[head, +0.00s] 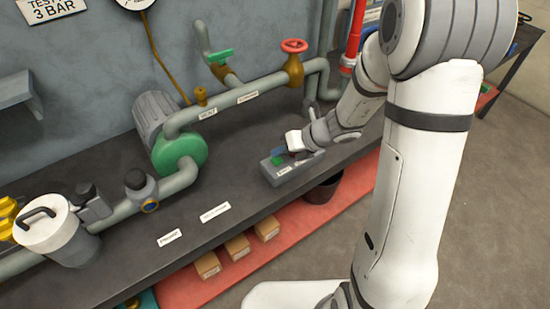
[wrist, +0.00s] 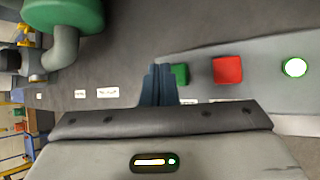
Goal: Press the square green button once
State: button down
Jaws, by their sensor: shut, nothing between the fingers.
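A grey control box (head: 272,176) lies on the dark bench, with my gripper over it. The square green button (wrist: 181,74) sits at the left end of the box's face in the wrist view, and it also shows in the head view (head: 277,161). My gripper (wrist: 160,70) is shut and empty. In the wrist view its blue fingertips appear just left of the green button, overlapping its edge. I cannot tell whether they touch it or how high above it they are. In the head view the fingers (head: 279,151) appear just behind the button.
A square red button (wrist: 228,70) and a lit round green lamp (wrist: 295,67) share the box. A pipe with a red handwheel (head: 294,45) and a green pump (head: 180,153) stand behind and left. The bench front between the labels and box is clear.

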aim_at(280, 161)
notch_tip(280, 161, up, 5)
jog(key=p, duration=0.4)
jog(key=shift+p, duration=0.4)
dwell(0.4)
jog(key=shift+r, duration=0.15)
jog(key=s+d+r+n+h, duration=0.4)
jog(key=s+n, duration=0.5)
jog(key=n, duration=0.6)
jog(key=s+d+r+n+h, duration=0.4)
jog(key=s+d+r+n, duration=0.5)
jog(key=n, duration=0.7)
jog(key=shift+s+r+h, duration=0.3)
jog(key=shift+s+r, duration=0.1)
jog(key=shift+r, duration=0.4)
